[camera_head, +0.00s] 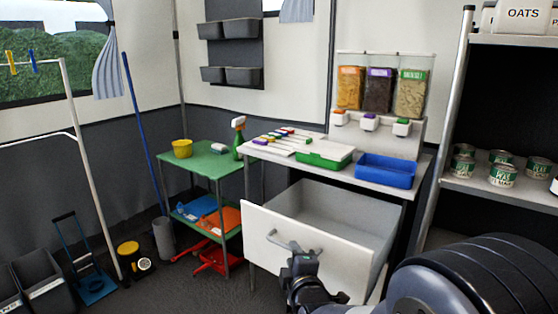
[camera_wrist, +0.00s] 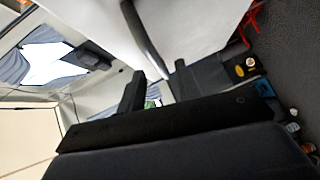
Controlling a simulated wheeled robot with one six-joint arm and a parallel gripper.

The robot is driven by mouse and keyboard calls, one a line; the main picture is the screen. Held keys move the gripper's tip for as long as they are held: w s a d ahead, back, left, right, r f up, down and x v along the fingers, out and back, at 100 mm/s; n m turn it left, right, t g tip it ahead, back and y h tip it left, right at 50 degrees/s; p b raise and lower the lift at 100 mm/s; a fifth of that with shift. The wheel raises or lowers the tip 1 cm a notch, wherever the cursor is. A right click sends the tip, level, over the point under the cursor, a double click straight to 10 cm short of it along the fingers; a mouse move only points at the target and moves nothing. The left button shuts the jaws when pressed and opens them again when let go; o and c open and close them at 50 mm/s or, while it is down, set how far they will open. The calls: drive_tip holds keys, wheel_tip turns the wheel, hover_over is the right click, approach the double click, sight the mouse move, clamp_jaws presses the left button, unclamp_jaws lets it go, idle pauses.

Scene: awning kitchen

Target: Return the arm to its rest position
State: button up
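My gripper (camera_head: 302,262) is at the front of an open drawer (camera_head: 262,232), by the right part of its grey bar handle (camera_head: 280,240). In the wrist view my gripper (camera_wrist: 159,88) shows two dark fingers standing apart. The handle (camera_wrist: 147,40) runs down toward the gap between them. I cannot tell whether a finger touches it. Nothing is clamped between the fingers. My arm reaches in from the lower right of the head view.
The drawer sticks out below a white counter (camera_head: 392,183) with a blue tray (camera_head: 386,171) and a green-and-white box (camera_head: 324,155). A green cart (camera_head: 207,163) stands left. A shelf with cans (camera_head: 502,175) is at the right. The floor between cart and bins is partly free.

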drive_tip(key=shift+b+x, duration=0.3)
drive_tip(key=shift+x, duration=1.95)
drive_tip(key=shift+d, duration=0.1)
